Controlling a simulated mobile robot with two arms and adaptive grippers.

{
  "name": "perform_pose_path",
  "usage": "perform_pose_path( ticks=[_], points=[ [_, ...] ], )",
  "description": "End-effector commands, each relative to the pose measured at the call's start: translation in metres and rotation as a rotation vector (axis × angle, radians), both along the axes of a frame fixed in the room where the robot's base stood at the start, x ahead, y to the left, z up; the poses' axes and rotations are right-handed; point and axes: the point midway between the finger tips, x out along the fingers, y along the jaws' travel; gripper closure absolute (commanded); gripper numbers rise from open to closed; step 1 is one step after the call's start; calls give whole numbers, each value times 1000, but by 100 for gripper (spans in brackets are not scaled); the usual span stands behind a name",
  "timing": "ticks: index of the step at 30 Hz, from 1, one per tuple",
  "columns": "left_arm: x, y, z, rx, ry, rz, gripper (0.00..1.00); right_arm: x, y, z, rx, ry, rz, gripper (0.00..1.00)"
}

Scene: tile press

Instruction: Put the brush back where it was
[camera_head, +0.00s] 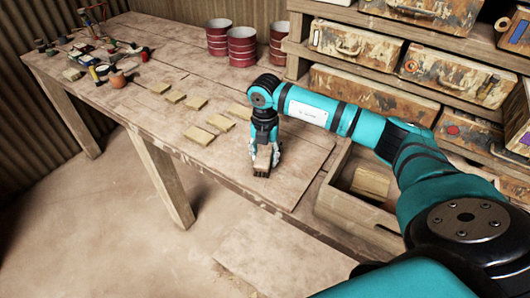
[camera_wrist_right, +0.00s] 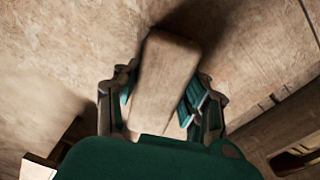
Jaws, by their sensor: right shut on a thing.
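My right gripper (camera_head: 264,152) is shut on the brush (camera_head: 262,160) above the front right part of the wooden table (camera_head: 140,115). The brush has a pale wooden back and dark bristles on its underside. In the right wrist view the brush (camera_wrist_right: 163,85) lies between the two fingers, with its long wooden back toward the camera. I cannot tell whether the bristles touch the tabletop. My left gripper is not in view.
Several flat tan tiles (camera_head: 198,135) lie left of my right gripper. Red cups (camera_head: 242,46) stand at the back. Small tools and pots (camera_head: 95,65) crowd the far left. An open wooden box (camera_head: 345,205) is at right, below shelves of worn cases (camera_head: 375,55).

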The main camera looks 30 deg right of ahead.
Motion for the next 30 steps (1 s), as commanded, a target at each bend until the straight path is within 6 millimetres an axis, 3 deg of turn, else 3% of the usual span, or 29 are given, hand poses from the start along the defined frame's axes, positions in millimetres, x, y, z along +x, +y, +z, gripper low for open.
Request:
perform_pose_path(
  ticks=[7,8,12,23,26,30],
  points=[
    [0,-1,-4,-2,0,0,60,0,0,-5,0,0,0,84],
    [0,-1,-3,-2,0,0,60,0,0,-3,0,0,0,55],
    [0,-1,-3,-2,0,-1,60,0,0,-3,1,1,0,36],
    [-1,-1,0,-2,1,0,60,0,0,3,1,-1,0,35],
    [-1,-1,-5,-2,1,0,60,1,0,14,1,-3,0,35],
    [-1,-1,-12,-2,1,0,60,1,0,43,1,-6,1,35]
  ],
)
